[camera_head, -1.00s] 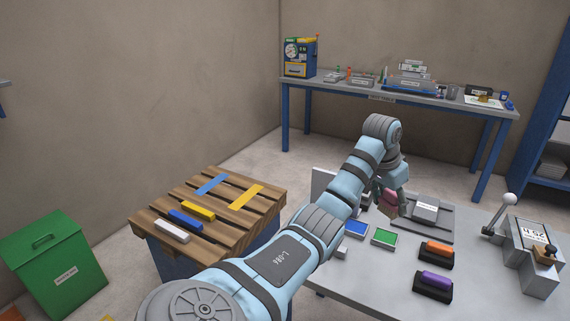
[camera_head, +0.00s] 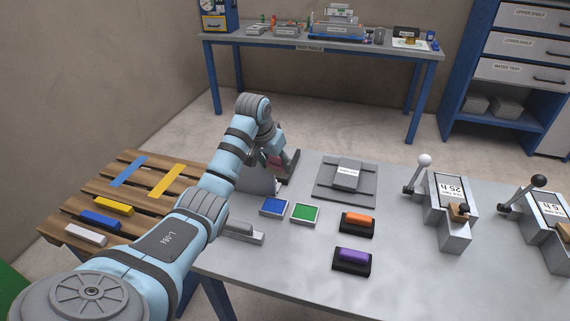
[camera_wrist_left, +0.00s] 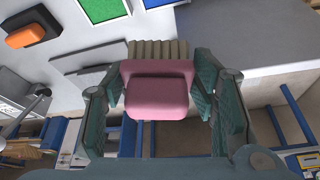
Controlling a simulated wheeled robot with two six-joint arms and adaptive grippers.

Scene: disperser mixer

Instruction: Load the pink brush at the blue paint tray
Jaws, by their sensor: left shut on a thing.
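The blue paint tray (camera_head: 273,207) lies on the grey table, left of the green tray (camera_head: 305,213). In the left wrist view a corner of a blue tray (camera_wrist_left: 162,2) shows at the top edge. My left gripper (camera_head: 279,163) is shut on the pink brush (camera_head: 276,162), behind the blue tray. In the left wrist view the pink brush (camera_wrist_left: 157,92) sits between both fingers, its pale bristles pointing away from the palm. The arm partly hides the brush in the head view. My right gripper is not in view.
An orange block (camera_head: 357,222) and a purple block (camera_head: 352,258) sit in dark holders on the table. A grey press-like plate (camera_head: 345,182) lies right of the gripper. Lever machines (camera_head: 448,212) stand further right. A pallet (camera_head: 120,200) with coloured bars is at left.

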